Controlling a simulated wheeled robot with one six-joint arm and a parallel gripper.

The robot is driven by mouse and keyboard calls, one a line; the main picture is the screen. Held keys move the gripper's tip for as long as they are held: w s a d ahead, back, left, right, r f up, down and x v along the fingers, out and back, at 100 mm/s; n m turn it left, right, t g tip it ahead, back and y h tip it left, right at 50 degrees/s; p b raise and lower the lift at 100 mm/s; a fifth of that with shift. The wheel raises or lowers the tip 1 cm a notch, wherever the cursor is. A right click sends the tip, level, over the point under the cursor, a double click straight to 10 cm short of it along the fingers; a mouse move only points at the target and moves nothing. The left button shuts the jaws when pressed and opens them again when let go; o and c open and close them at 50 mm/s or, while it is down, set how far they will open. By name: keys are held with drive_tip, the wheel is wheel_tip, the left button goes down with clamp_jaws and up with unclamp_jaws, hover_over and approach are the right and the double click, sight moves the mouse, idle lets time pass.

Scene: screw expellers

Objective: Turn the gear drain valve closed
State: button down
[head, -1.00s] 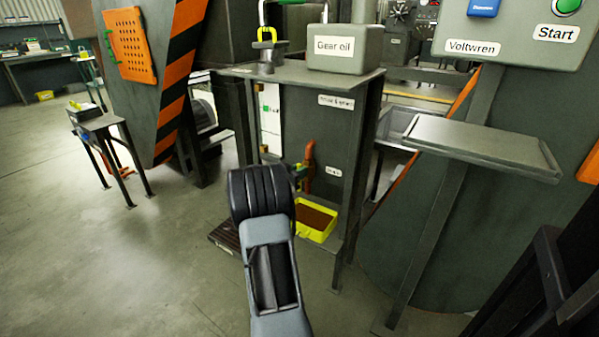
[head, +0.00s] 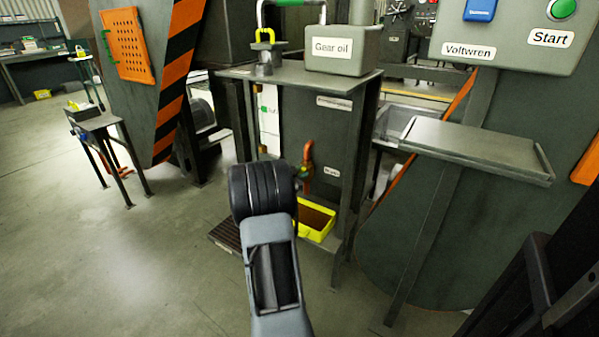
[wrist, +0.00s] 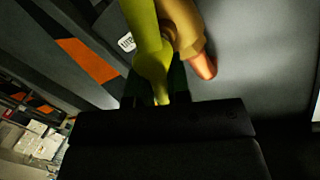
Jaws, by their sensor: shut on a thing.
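The gear drain valve shows in the wrist view as a brass body (wrist: 182,22) with an orange-copper pipe end (wrist: 203,66) and a yellow-green lever handle (wrist: 146,38). My gripper (wrist: 156,88) is shut on the lever's lower end in that view; its dark fingers are partly hidden in shadow. In the head view the valve's orange pipe (head: 308,156) stands out from the front of the dark gear-oil cabinet (head: 335,130). My black wrist covers the gripper and most of the handle there.
A yellow tray (head: 318,232) with brown contents sits on the low shelf under the valve. The cabinet's front leg (head: 350,190) stands to the right. A gear oil box (head: 343,50) and a yellow padlock-shaped piece (head: 264,42) are on top. Open floor lies at left.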

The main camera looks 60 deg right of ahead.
drive_tip(key=m, duration=0.2)
drive_tip(key=m+t, duration=0.1)
drive_tip(key=shift+s+f+y+b, duration=0.3)
drive_tip(key=shift+s+f+b, duration=0.05)
drive_tip(key=shift+b, duration=0.05)
drive_tip(key=shift+s+f+m+t+y+b, duration=0.1)
drive_tip(key=shift+f+m+t+b, duration=0.3)
drive_tip(key=shift+m+b, duration=0.7)
drive_tip(key=shift+s+f+m+t+y+b, duration=0.15)
drive_tip(key=shift+m+t+b, duration=0.4)
drive_tip(key=shift+m+b, duration=0.55)
drive_tip(key=shift+s+f+m+t+y+b, duration=0.1)
drive_tip(key=shift+f+m+t+b, duration=0.3)
drive_tip(key=shift+m+b, duration=0.7)
drive_tip(key=c, duration=1.1)
unclamp_jaws()
drive_tip(key=shift+r, duration=0.1)
